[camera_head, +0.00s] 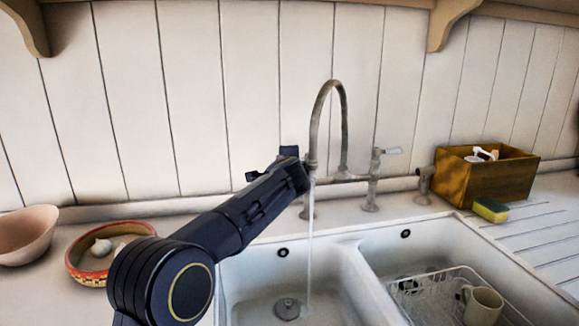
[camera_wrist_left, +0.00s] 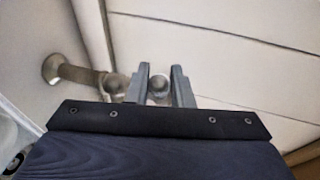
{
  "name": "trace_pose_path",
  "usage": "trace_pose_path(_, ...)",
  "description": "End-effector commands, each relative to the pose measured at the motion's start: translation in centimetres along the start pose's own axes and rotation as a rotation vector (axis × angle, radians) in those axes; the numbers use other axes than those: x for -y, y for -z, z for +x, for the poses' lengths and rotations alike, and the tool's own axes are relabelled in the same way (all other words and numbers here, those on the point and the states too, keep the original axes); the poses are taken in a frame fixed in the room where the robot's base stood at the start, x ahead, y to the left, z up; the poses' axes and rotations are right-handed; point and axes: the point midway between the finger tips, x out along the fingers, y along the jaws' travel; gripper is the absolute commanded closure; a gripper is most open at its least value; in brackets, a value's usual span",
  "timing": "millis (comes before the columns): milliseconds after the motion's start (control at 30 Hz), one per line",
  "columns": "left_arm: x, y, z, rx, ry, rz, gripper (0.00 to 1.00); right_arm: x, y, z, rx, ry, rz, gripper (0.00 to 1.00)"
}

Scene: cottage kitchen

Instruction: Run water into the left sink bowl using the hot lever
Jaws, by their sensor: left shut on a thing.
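A grey metal bridge tap (camera_head: 335,88) has a tall curved spout. A thin stream of water (camera_head: 310,235) falls from it into the left sink bowl (camera_head: 250,280), near the drain (camera_head: 287,308). My left gripper (camera_head: 290,154) is at the tap's left side and covers the hot lever in the head view. In the left wrist view my gripper (camera_wrist_left: 162,80) is shut on a rounded metal part, the hot lever (camera_wrist_left: 158,87), between its fingers. My right gripper is not in view.
The right sink bowl (camera_head: 447,235) holds a wire rack (camera_head: 450,285) with a cream mug (camera_head: 482,305). A wooden box (camera_head: 487,180) and a yellow-green sponge (camera_head: 490,210) sit at right. A patterned bowl (camera_head: 85,275) and a pinkish bowl (camera_head: 27,240) stand at left.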

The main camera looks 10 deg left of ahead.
Motion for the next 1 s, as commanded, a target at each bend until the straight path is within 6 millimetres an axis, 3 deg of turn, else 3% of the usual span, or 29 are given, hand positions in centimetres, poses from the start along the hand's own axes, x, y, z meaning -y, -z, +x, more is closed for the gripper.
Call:
trace_pose_path(67, -0.2, 0.0, 0.1, 0.001, -0.003, 0.003, 1.00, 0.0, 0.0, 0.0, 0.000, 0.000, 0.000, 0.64)
trace_pose_path(100, -0.2, 0.0, 0.1, 0.001, -0.003, 0.003, 0.76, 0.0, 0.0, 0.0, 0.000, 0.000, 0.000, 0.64)
trace_pose_path(233, -0.1, 0.0, 0.1, 0.000, -0.002, 0.002, 0.59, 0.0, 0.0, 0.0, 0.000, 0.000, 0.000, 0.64)
trace_pose_path(633, -0.2, 0.0, -0.8, -0.002, 0.000, 0.001, 0.58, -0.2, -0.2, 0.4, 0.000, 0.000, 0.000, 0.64)
trace_pose_path(767, -0.8, 0.1, -2.8, -0.004, 0.000, 0.003, 0.58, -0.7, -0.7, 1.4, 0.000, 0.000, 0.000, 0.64)
trace_pose_path(1000, -2.0, 0.0, -8.2, -0.004, 0.001, 0.000, 0.58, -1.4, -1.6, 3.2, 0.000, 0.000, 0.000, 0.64)
